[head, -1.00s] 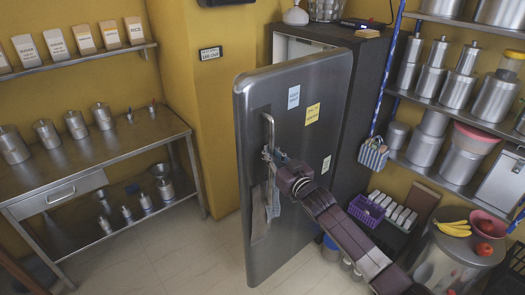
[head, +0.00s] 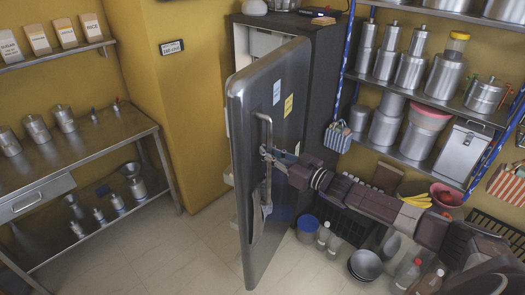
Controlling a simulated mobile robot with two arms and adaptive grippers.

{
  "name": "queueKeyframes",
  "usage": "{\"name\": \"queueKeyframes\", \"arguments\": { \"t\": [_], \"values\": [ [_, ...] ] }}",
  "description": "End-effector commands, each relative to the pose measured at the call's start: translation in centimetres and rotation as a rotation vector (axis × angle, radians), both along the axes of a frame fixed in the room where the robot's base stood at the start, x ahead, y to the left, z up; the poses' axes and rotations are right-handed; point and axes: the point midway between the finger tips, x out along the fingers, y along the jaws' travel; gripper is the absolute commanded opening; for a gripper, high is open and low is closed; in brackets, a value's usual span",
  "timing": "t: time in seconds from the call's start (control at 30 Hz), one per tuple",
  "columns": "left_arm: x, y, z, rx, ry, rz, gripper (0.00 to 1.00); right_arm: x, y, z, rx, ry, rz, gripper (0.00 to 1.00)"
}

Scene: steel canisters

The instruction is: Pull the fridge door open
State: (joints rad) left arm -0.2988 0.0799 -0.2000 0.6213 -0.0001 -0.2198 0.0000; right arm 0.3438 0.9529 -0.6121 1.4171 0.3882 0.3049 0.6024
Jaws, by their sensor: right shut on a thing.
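The fridge (head: 248,58) stands against the yellow wall, dark-sided. Its grey steel door (head: 277,134) is swung partly open, seen at a steep angle, and part of the pale inside shows behind its hinge-opposite edge. The door's vertical handle (head: 267,127) is on the outer face near the free edge. My right gripper (head: 267,158) is shut on the handle, its arm coming in from the lower right. My left gripper is not in view.
Steel shelves with canisters (head: 411,70) stand at the right. Bottles (head: 407,277), bowls (head: 365,265) and a blue bucket (head: 307,226) stand on the floor right of the door. A steel table (head: 75,160) is at the left. The tiled floor (head: 185,250) between is clear.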

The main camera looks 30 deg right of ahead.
Motion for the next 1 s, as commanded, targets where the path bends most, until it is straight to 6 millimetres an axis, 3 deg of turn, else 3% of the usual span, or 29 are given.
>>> {"name": "queueKeyframes", "arguments": {
  "t": [0.4,0.43,0.5,1.0],
  "values": [
    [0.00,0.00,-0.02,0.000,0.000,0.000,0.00,-0.32,0.47,-0.51,0.001,0.007,0.012,0.00],
    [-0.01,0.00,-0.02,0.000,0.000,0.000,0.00,-0.32,0.47,-0.52,0.001,0.007,0.012,0.12],
    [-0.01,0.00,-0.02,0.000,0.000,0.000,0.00,-0.33,0.45,-0.52,0.001,0.007,0.011,0.20],
    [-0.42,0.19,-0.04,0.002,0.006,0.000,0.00,-0.18,0.09,-0.12,0.000,0.001,0.006,0.20]
  ]
}}
